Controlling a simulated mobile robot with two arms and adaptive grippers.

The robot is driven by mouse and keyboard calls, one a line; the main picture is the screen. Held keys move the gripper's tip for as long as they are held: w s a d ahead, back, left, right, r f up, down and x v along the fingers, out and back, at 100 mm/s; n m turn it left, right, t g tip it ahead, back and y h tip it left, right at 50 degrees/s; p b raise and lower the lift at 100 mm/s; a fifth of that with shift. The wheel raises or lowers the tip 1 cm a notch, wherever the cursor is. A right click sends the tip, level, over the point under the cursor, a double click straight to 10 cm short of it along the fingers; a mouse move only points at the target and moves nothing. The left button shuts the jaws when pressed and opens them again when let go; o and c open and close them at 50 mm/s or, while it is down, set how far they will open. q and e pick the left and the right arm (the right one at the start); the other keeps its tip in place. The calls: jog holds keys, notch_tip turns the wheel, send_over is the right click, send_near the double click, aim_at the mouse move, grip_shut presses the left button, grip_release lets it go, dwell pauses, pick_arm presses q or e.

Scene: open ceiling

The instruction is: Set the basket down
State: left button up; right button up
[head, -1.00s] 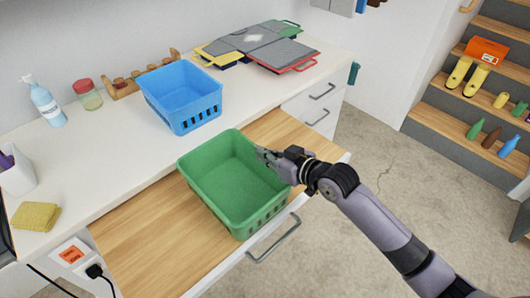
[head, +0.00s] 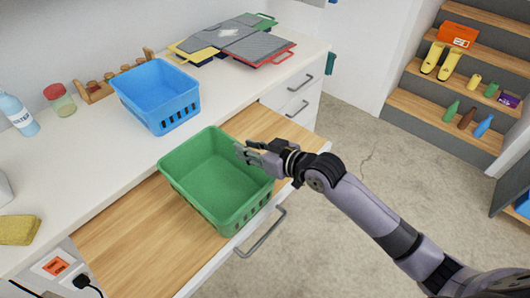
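The green basket (head: 190,200) sits upright and empty on a pull-out wooden board (head: 130,240) at the front of the counter. My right gripper (head: 242,153) is at the basket's right-hand rim. Its two fingers look spread apart, with the rim by them. I cannot tell whether a finger still touches the rim. The gripper hides part of that rim. My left gripper is not in view.
A blue basket (head: 157,95) stands on the white counter (head: 85,150) behind. A jar (head: 60,100), a bottle (head: 18,115), a sponge (head: 18,230) and flat coloured trays (head: 235,42) are also there. The board is bare left of the green basket.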

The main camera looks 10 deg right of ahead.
jog(key=b+v, duration=0.1)
jog(key=v, duration=1)
jog(key=shift+f, duration=0.1)
